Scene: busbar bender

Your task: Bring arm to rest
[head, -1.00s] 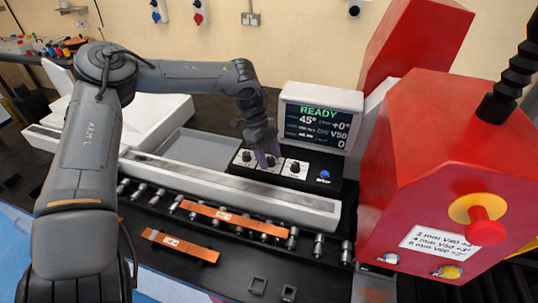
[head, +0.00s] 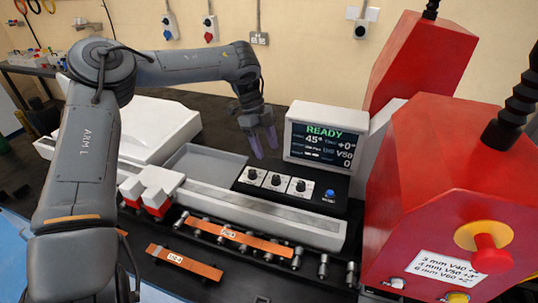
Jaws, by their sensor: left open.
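My left arm comes in from the left, and its gripper (head: 264,142) hangs with its purple fingers apart and empty. In the picture it shows just above the control panel (head: 240,187) with three dial knobs, apart from them. The display (head: 325,133) behind the panel reads READY, 45°, +0° and V50. A blue button (head: 330,193) is at the panel's right end. My right gripper is out of view.
Two copper bars, one on the rollers (head: 238,238) and one in front (head: 184,263), carry white labels. Red-and-white blocks (head: 152,188) sit on the left of the rail. The red machine (head: 440,170) with a stop button (head: 491,254) fills the right. A grey tray (head: 207,160) is empty.

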